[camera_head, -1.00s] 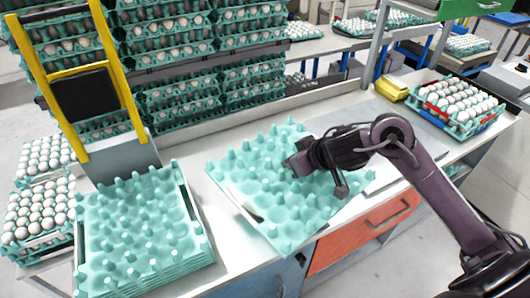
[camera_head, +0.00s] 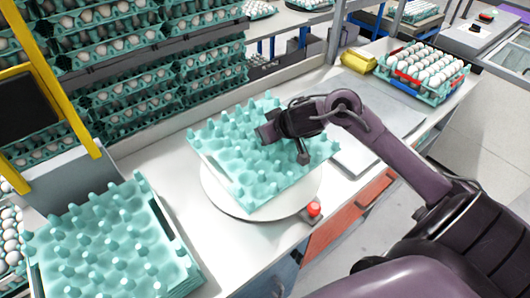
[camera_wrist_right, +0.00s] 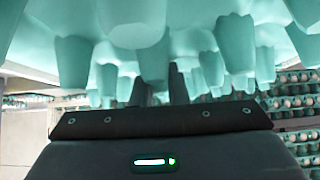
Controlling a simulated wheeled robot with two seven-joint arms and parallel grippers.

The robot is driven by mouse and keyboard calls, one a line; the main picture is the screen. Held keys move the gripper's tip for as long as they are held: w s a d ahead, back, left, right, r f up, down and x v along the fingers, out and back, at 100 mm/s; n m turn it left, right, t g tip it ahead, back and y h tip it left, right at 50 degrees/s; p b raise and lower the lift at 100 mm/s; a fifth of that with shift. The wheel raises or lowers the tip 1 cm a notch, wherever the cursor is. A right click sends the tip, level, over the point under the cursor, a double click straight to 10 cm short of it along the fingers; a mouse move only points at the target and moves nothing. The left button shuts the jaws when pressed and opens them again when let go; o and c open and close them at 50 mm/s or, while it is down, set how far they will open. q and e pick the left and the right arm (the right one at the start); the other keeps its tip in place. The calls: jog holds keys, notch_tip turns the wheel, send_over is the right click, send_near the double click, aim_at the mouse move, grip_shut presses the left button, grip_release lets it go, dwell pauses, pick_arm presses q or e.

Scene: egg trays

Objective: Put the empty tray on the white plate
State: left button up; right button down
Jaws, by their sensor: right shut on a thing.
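The empty teal tray (camera_head: 240,165) is in the middle of the head view, above the round white plate (camera_head: 222,196). It covers most of the plate; whether it touches the plate I cannot tell. My right gripper (camera_head: 268,134) is shut on the tray near its right part. My left gripper is not in view.
A stack of empty teal trays (camera_head: 110,240) stands at the lower left. A tray of eggs (camera_head: 430,75) and a yellow object (camera_head: 358,62) are at the back right. A red button (camera_head: 314,208) is by the plate. A grey flat panel (camera_head: 375,135) lies to the right.

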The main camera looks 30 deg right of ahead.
aim_at(286, 158)
notch_tip(286, 158, down, 2)
notch_tip(286, 158, down, 4)
jog(key=shift+f+b, duration=0.25)
jog(key=shift+b, duration=0.4)
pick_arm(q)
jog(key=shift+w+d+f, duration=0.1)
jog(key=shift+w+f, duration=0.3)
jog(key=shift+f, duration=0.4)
pick_arm(e)
jog(key=c, duration=1.4)
grip_release()
jog(key=shift+c, duration=0.2)
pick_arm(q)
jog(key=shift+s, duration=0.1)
pick_arm(e)
jog(key=shift+s+r, duration=0.1)
